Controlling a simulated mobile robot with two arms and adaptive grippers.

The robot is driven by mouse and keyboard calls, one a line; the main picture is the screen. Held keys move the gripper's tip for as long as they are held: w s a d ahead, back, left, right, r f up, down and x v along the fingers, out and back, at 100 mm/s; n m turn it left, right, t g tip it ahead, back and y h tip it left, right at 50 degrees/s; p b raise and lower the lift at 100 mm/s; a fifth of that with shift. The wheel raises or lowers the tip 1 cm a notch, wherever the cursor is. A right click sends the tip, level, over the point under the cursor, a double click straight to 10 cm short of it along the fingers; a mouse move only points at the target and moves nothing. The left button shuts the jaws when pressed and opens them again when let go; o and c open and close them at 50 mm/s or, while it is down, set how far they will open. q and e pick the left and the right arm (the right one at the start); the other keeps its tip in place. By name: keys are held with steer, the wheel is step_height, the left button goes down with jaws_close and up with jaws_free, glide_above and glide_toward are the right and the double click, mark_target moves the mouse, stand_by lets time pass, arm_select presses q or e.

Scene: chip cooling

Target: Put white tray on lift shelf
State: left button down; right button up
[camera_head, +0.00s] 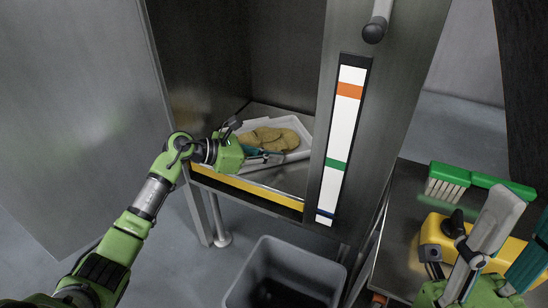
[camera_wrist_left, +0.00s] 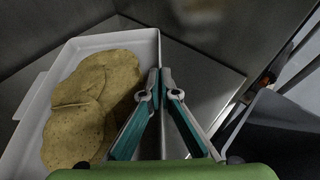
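The white tray (camera_head: 305,143) holds several flat tan chips (camera_head: 270,139) and sits inside the open metal cabinet, on or just above its grey shelf (camera_head: 288,180); any gap below it is hard to tell. In the left wrist view the tray (camera_wrist_left: 112,40) fills the left side, with the chips (camera_wrist_left: 88,110) in it. My left gripper (camera_head: 268,157) reaches into the cabinet at the tray's near side. Its fingertips (camera_wrist_left: 157,82) close together on the tray's rim. My right gripper (camera_head: 508,240) is at the lower right, its fingers apart and empty.
A cabinet post with a striped label (camera_head: 341,130) stands right of the opening. A yellow edge strip (camera_head: 245,187) runs along the shelf front. A dark bin (camera_head: 283,255) stands below. A green brush (camera_head: 478,181) and yellow object (camera_head: 437,235) are on the right-hand table (camera_head: 405,215).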

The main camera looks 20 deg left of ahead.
arm_select(q)
steer(key=c, duration=2.3)
jaws_free()
steer(key=shift+r, duration=0.1)
